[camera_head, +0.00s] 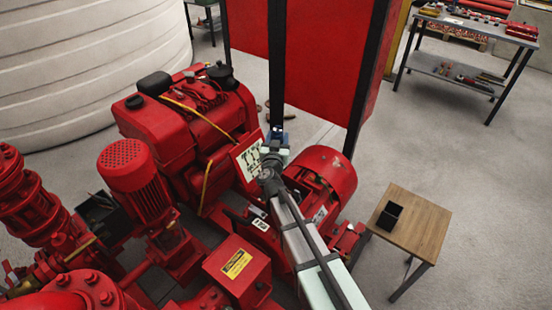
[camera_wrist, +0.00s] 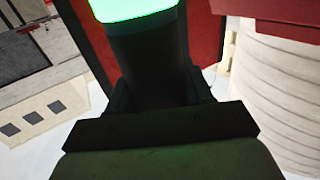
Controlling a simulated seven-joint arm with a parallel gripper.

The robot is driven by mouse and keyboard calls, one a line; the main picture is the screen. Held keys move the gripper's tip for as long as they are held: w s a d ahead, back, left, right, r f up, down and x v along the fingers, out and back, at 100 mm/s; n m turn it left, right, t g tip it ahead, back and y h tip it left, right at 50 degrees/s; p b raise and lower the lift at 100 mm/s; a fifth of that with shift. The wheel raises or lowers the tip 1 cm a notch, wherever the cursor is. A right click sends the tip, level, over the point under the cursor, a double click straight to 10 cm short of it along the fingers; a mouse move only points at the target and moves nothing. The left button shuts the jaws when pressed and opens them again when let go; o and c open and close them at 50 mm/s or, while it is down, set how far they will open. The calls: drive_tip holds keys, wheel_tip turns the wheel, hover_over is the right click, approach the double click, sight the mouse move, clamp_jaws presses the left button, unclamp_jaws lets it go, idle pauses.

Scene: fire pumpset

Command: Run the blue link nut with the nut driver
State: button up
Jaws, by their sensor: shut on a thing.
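My gripper (camera_wrist: 155,100) is shut on a dark, thick tool, taken to be the nut driver (camera_wrist: 148,65), which fills the middle of the wrist view. Its far end carries a bright green glowing band (camera_wrist: 135,9). In the head view the end of my arm is over the red pump set, in front of a dark upright post, and small dark-blue parts (camera_head: 279,138) show there. I cannot tell whether these are the tool, the gripper or the nut. The blue link nut cannot be made out for sure in either view. Contact at the tool's tip is hidden.
A red engine (camera_head: 180,115) lies left of my arm and a red round housing (camera_head: 322,172) right of it. A red panel (camera_head: 325,60) stands behind. A small wooden table (camera_head: 425,235) with a black box (camera_head: 389,216) is at right. Open floor lies beyond.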

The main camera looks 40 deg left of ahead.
drive_tip(key=shift+w+r, duration=0.75)
drive_tip(key=shift+w, duration=0.25)
drive_tip(key=shift+f, duration=0.2)
wheel_tip(320, 180, down, 8)
drive_tip(key=shift+r, duration=0.2)
drive_tip(key=shift+f, duration=0.9)
idle(3.1)
